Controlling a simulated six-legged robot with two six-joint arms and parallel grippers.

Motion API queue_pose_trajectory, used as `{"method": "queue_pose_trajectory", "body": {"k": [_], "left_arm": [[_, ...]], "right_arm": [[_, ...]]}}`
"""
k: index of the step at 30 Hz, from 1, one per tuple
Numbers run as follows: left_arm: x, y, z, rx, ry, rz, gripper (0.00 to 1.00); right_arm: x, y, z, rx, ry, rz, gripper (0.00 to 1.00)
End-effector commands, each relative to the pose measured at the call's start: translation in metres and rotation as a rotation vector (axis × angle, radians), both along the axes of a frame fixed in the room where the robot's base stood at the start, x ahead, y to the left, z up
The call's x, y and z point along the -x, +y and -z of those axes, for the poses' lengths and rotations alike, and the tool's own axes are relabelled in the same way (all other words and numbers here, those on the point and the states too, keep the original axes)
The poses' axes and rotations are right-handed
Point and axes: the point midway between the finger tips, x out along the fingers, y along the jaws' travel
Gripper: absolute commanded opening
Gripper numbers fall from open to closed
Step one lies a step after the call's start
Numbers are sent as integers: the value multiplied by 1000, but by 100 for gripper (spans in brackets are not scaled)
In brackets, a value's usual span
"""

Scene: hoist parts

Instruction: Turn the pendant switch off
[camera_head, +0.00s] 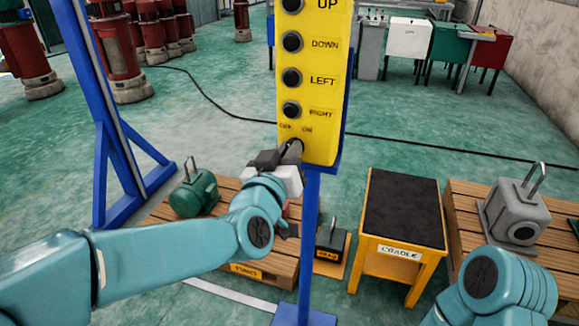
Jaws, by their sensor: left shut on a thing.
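The yellow pendant (325,60) stands upright on a blue post (308,230). Its face has a column of round black buttons labelled UP, DOWN, LEFT and RIGHT. Below them are the small labels OFF, on the left, and ON, on the right. My left gripper (290,152) reaches the pendant's lower end just under these labels and is shut on the pendant switch. The gripper's dark fingers mostly hide the switch, so I cannot tell which way it points. My right arm shows at the lower right, but its gripper is not visible.
A yellow cradle stand (401,250) with a black top is right of the post. A green motor (194,191) sits on the left pallet, and a grey motor (517,211) on the right pallet. A blue frame (108,150) stands at left.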

Motion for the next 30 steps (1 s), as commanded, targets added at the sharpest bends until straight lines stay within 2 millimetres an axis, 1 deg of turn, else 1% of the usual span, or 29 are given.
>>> {"method": "queue_pose_trajectory", "body": {"k": [1,10,18,30], "left_arm": [[0,0,4,34,9,0,0],[0,1,2,190,60,1,0],[0,1,1,245,79,1,0],[-1,2,0,255,83,0,0]], "right_arm": [[0,0,9,0,0,0,0],[0,0,25,0,0,0,0],[0,0,30,0,0,0,0],[0,0,30,0,0,0,0]]}}
